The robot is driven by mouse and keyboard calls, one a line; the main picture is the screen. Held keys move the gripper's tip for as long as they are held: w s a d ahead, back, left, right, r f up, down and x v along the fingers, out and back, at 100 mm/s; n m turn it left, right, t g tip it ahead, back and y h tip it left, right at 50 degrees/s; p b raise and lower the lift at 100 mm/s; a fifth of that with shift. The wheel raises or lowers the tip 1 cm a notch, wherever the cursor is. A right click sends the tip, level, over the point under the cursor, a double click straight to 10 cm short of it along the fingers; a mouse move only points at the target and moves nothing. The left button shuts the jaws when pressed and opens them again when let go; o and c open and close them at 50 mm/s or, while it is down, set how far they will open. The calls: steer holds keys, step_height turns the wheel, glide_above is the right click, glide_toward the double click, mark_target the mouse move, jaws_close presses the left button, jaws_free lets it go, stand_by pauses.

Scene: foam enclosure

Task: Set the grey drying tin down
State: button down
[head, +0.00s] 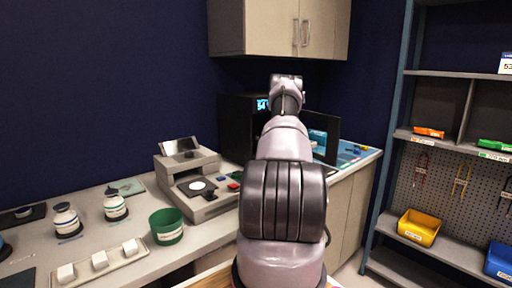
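I cannot make out a grey drying tin in the head view; it may be hidden behind my arm. My own arm rises through the middle of the picture and covers part of the counter and of the black cabinet behind it. My gripper is not in view, so I cannot see whether it holds anything. The black cabinet (236,128) has a small lit blue display, and its dark door (326,143) stands open to the right. The counter (215,233) runs along the wall to the left of my arm.
A grey instrument (188,163) with a white disc stands left of my arm. A green cup (167,227), two white jars and a tray (82,278) of white blocks sit further left. At right, a shelf rack holds a yellow bin (418,228). Wall cupboards (283,27) hang above.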

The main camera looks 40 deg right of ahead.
steer(key=shift+f, duration=0.15)
steer(key=shift+c, duration=0.6)
jaws_free()
steer(key=shift+f, duration=0.15)
steer(key=shift+o, duration=0.6)
steer(key=shift+a, duration=0.15)
steer(key=shift+a+f, duration=0.15)
steer(key=shift+a, duration=0.05)
steer(key=d+r+v, duration=0.1)
steer(key=v, duration=1.1)
steer(key=shift+r, duration=0.35)
steer(key=shift+s, duration=0.1)
